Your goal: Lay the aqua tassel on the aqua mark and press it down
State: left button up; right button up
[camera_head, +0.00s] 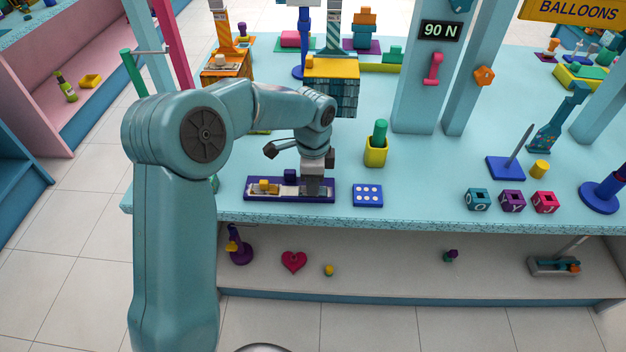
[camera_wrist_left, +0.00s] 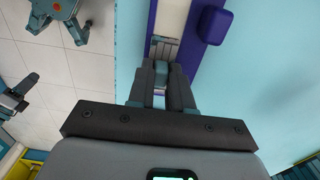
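My left gripper (camera_head: 312,190) points down at the right part of a long purple tray (camera_head: 250,196) at the table's front edge. In the left wrist view its two fingers (camera_wrist_left: 162,88) stand close together around a small grey-teal piece, which looks like the aqua tassel (camera_wrist_left: 161,69). Pale, striped strands reach from it over the tray's white strip. In the head view the gripper hides the tassel. I cannot make out the aqua mark; the gripper may cover it. My right gripper is not in view.
A yellow block (camera_head: 264,185) and a purple knob (camera_head: 290,175) are on the tray. A blue dotted block (camera_head: 367,194) stands close to its right. A yellow cup with a green cylinder (camera_head: 377,150) stands behind. Lettered cubes (camera_head: 511,200) are farther right, with clear table between.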

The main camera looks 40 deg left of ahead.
pick_arm(q)
jog(key=o, duration=0.3)
notch_tip(320, 180, up, 8)
jog(key=p, duration=0.6)
jog(key=shift+r, duration=0.1)
dwell(0.7)
